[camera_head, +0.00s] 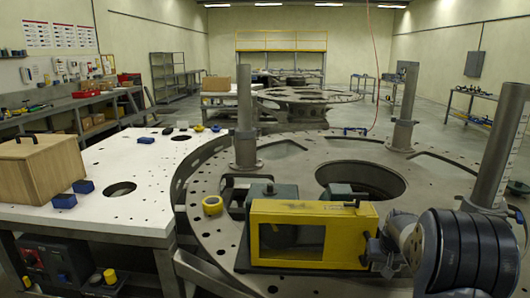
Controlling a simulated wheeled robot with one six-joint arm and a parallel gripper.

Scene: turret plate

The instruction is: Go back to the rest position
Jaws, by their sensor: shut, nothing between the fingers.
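My arm enters at the lower right, with a thick dark ringed joint and a grey wrist link. My gripper (374,252) is at the end of it, shut and empty, close to the right end of a yellow box-shaped frame (290,208) with a dark window. I cannot tell whether the fingers touch the frame. The yellow frame stands at the near edge of the large round grey turret plate (215,237). Part of the plate at the lower right is hidden behind my arm.
Upright metal posts stand on the plate at the left (245,115), back right (406,108) and right (502,145). A white table (115,215) with a wooden box (38,168) adjoins at left. Space above the plate's centre is clear.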

